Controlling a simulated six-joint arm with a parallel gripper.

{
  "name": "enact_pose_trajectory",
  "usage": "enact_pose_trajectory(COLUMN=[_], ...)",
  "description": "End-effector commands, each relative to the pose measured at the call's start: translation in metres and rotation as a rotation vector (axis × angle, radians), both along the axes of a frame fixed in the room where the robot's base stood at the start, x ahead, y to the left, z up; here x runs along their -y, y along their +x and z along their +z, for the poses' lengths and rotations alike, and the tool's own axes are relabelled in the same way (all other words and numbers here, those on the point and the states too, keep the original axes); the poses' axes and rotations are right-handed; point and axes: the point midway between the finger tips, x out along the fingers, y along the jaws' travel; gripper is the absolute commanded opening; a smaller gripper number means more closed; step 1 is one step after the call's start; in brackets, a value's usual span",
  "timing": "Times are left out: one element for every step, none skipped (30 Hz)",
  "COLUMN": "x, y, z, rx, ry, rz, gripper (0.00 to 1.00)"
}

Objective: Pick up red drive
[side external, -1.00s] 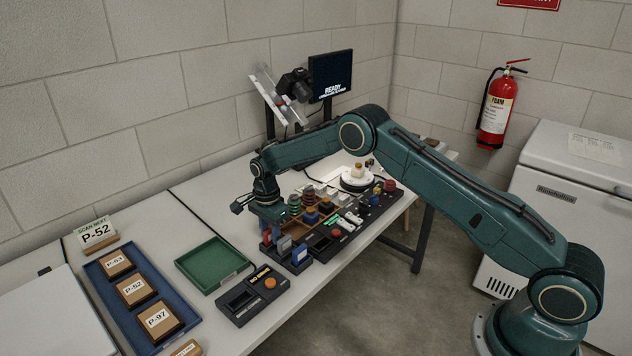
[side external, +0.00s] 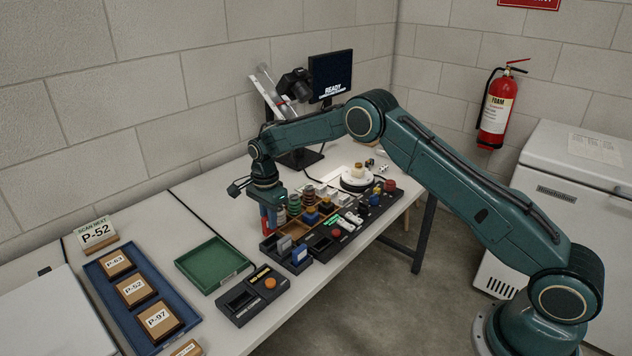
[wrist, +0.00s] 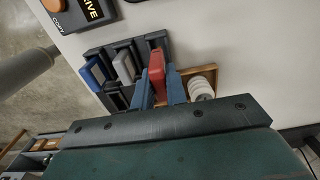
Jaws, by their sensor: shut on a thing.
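The red drive (wrist: 157,70) is held upright between the blue fingers of my gripper (wrist: 160,90) in the wrist view. In the side view, my gripper (side external: 268,212) is raised above the left end of the dark organiser, with a red edge of the drive (side external: 265,218) showing beside the fingers. The dark drive rack (wrist: 112,100) lies below in the wrist view. A blue drive (wrist: 90,74) and a grey drive (wrist: 124,66) stand in its slots. The lower part of the red drive is partly hidden by the fingers.
A black copy station (side external: 253,294) with an orange button sits left of the rack. A green tray (side external: 212,264) and a blue tray (side external: 104,290) with labelled boxes lie farther left. White discs (wrist: 200,88) sit in a wooden compartment beside the gripper.

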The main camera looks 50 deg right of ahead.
Motion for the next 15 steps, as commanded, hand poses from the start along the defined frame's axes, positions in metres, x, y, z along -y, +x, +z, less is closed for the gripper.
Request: enact_pose_trajectory(x=[0.0,0.0,0.0,0.0,0.0,0.0,0.0,0.0,0.0,0.0,0.0,0.0,0.0,0.0,0.0], y=[0.001,0.001,0.001,0.001,0.001,0.001,0.001,0.001,0.001,0.001,0.001,0.001,0.001,0.001,0.001], z=[0.012,0.018,0.026,0.033,0.04,0.048,0.055,0.062,0.071,0.077,0.084,0.092,0.098,0.104,0.111], rx=[0.004,0.004,0.004,0.004,0.005,0.004,0.005,0.005,0.005,0.005,0.005,0.004,0.004,0.005,0.004], ry=[0.0,0.0,0.0,0.0,0.0,0.0,0.0,0.0,0.0,-0.001,-0.001,-0.001,-0.001,-0.001,-0.001], rz=[0.0,0.0,0.0,0.0,0.0,0.0,0.0,0.0,0.0,0.0,0.0,0.0,0.0,0.0,0.0], gripper=[0.0,0.0,0.0,0.0,0.0,0.0,0.0,0.0,0.0,0.0,0.0,0.0,0.0,0.0,0.0])
